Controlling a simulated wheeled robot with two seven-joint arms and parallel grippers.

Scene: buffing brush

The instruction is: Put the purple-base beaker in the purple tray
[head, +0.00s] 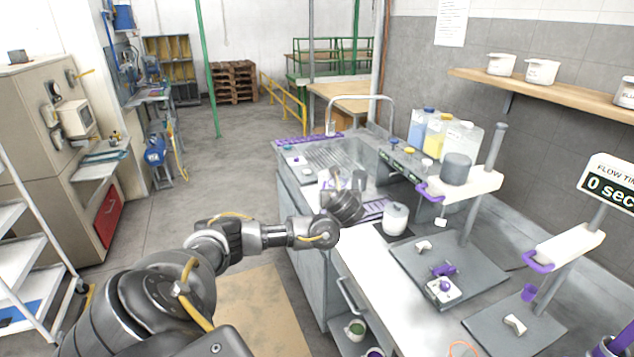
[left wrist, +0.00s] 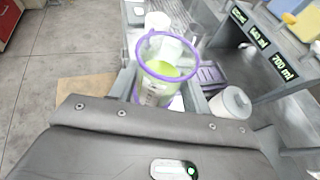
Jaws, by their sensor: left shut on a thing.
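My left gripper (head: 345,190) is shut on a clear beaker with a purple rim (left wrist: 152,92), which holds something yellow-green. The left wrist view shows the beaker upright between the fingers (left wrist: 160,92); its base is hidden. In the head view the gripper and wrist cover most of the beaker, over the front end of the sink counter. A purple slatted tray (head: 374,207) lies on the counter just right of the gripper. It also shows right of the beaker in the left wrist view (left wrist: 212,76). My right gripper is not in view.
A white lidded pot (head: 395,218) stands right of the tray. A sink (head: 335,155) with a tall faucet lies behind. Grey stands with purple-tipped arms (head: 458,188) fill the right side of the white worktop. Coloured bottles (head: 436,132) stand on a raised shelf.

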